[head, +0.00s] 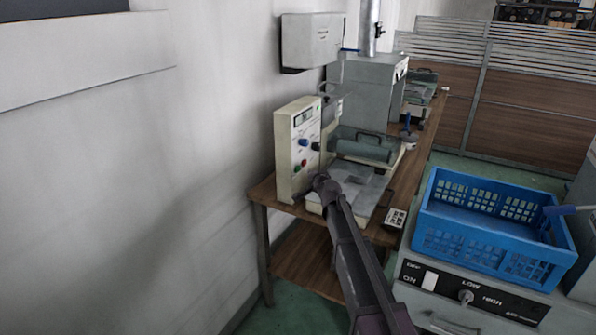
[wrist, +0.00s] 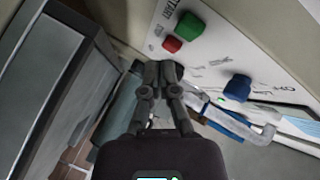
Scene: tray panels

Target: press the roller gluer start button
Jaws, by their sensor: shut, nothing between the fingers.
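The roller gluer (head: 362,150) stands on a wooden bench against the wall, with a cream control panel (head: 285,152) at its left end. In the wrist view the panel carries a green button (wrist: 190,26) beside START lettering. A red button (wrist: 172,44) sits close to it and a blue knob (wrist: 237,87) is farther right. My gripper (head: 320,181) is in front of the panel's lower part in the head view. In the wrist view my gripper (wrist: 164,72) is shut and empty, its tips just below the red button; contact cannot be told.
A blue crate (head: 480,262) rests on a grey cabinet with a switch panel at the right. The wooden bench (head: 425,150) runs back along the wall with more machines. A white wall box (head: 312,42) hangs above. Green floor shows beyond the bench.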

